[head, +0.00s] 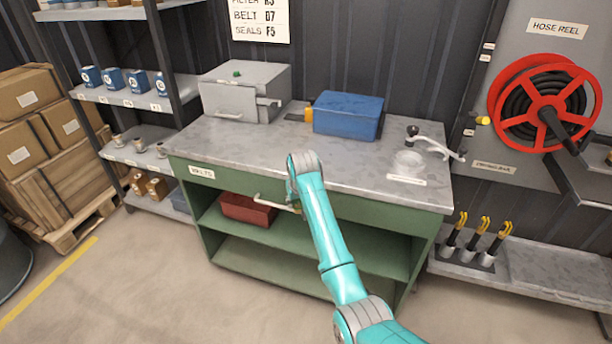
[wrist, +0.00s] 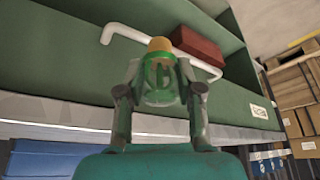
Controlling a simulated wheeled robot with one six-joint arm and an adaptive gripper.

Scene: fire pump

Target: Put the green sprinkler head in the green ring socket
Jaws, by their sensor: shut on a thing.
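My gripper (wrist: 160,95) is shut on a green piece with an orange-yellow end, which looks like the green sprinkler head (wrist: 160,82); a pale C-like mark shows on its side. In the head view, my gripper and a little of the green piece (head: 297,204) show in front of the bench's front edge, mostly hidden by my arm. No green ring socket can be made out for certain. A small green spot (head: 237,72) sits on top of the grey metal box (head: 228,98), too small to identify.
A pale bar handle (head: 272,203) on the green bench front (head: 350,208) is close behind the held piece. A red box (head: 247,209) lies on the shelf below. The middle of the top is clear.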

